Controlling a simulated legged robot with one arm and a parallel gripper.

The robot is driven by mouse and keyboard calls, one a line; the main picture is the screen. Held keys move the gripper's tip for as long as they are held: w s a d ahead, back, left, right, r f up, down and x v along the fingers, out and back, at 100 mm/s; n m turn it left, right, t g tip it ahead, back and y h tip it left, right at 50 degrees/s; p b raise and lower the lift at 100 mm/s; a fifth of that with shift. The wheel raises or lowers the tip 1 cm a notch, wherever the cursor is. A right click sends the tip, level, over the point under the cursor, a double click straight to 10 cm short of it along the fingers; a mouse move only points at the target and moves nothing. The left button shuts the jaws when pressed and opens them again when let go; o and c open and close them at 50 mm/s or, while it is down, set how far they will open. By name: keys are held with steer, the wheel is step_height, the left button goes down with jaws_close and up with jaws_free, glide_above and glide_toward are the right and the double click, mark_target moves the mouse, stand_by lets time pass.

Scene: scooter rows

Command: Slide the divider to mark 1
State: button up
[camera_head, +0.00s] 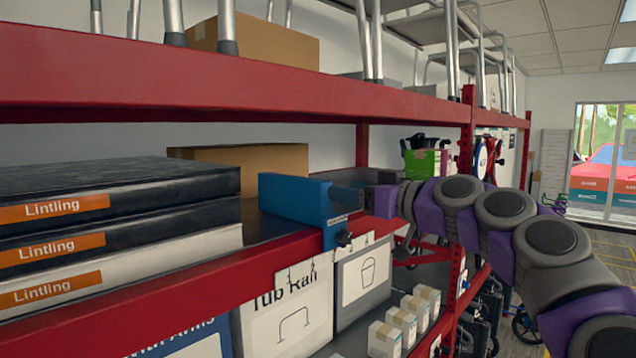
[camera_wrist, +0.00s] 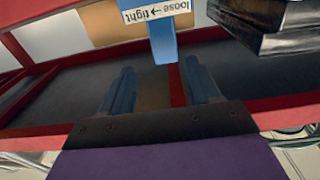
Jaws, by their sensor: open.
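The blue divider (camera_head: 290,202) stands upright on the red-edged shelf, to the right of the stacked boxes. In the wrist view the divider (camera_wrist: 163,42) shows at top centre with an upside-down label reading "loose → tight" (camera_wrist: 155,10). My gripper (camera_wrist: 160,68) is open, with nothing visible between its fingers; the divider's front lies just beyond the fingertips. In the head view my gripper (camera_head: 352,196) is right of the divider, partly hidden by my wrist. I cannot make out any numbered mark.
Stacked "Lintling" boxes (camera_head: 110,215) fill the shelf at left. A cardboard box (camera_head: 240,165) stands behind. The upper red beam (camera_head: 200,85) runs above and a red post (camera_head: 466,140) stands at right. Labelled boxes (camera_head: 290,310) sit on the shelf below.

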mark_target(312, 186)
steer(key=x, duration=0.2)
steer(key=p+x, duration=0.1)
steer(key=x, duration=0.2)
steer(key=s+x, duration=0.1)
steer(key=x, duration=0.2)
steer(key=shift+a, duration=0.4)
steer(key=shift+w+a, duration=0.25)
steer(key=shift+w, duration=0.05)
steer(key=shift+w+p, duration=0.4)
steer(key=shift+p, duration=0.05)
steer(key=shift+a, duration=0.2)
steer(key=shift+a, duration=0.25)
steer(key=c, duration=0.4)
steer(key=shift+d, duration=0.1)
jaws_close()
